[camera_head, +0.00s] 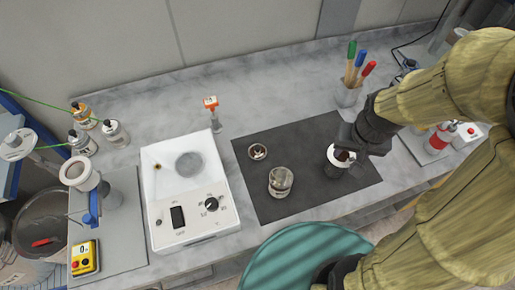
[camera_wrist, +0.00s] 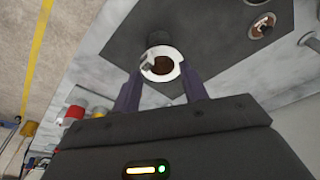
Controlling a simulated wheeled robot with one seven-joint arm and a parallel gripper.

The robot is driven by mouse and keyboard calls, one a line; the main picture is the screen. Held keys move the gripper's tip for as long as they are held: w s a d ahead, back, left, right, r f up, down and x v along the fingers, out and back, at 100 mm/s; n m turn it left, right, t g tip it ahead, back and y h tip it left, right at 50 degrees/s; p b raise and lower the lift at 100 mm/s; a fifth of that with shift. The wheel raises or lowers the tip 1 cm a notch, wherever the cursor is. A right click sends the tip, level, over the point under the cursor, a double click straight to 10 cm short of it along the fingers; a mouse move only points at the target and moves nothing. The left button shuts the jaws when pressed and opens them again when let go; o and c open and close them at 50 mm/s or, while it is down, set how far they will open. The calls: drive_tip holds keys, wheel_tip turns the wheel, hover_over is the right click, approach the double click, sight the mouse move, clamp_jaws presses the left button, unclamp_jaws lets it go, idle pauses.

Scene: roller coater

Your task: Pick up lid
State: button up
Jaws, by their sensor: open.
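A small, low round piece with a pale rim and dark middle (camera_head: 257,152), which looks like the lid, lies on the dark mat. An open glass jar (camera_head: 281,181) stands just in front of it. A white-rimmed cup with brown inside (camera_head: 335,163) stands near the mat's right side; it also shows in the wrist view (camera_wrist: 176,72). My gripper (camera_head: 346,152) is at this cup, apart from the lid-like piece. In the wrist view my gripper (camera_wrist: 162,88) is open, its fingers apart on either side of the cup's rim in the picture. Contact cannot be told.
The dark mat (camera_head: 310,140) lies on a grey marbled counter. A white machine with a dial (camera_head: 190,190) stands left of it. A holder of coloured-handled tools (camera_head: 347,95) stands behind it. Small bottles (camera_head: 115,133) are far left. A teal round stool (camera_head: 300,255) is in front.

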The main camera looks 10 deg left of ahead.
drive_tip(key=w+a+r+g+p, duration=0.25)
drive_tip(key=w+a+p, duration=0.2)
drive_tip(key=a, duration=0.55)
drive_tip(key=r+n+p, duration=0.1)
drive_tip(key=n+p, duration=0.1)
drive_tip(key=p, duration=0.2)
hover_over(258, 147)
drive_tip(key=shift+w+r, duration=0.15)
drive_tip(key=shift+w, duration=0.05)
drive_tip(key=shift+d, duration=0.1)
wheel_tip(258, 147, down, 12)
drive_tip(key=shift+f+p, duration=0.1)
drive_tip(key=shift+p, duration=1)
drive_tip(key=shift+s+f+p, duration=0.1)
drive_tip(key=shift+f+p, duration=0.35)
drive_tip(key=shift+f, duration=0.1)
drive_tip(key=shift+f+p, duration=0.55)
drive_tip(key=shift+f, duration=1.5)
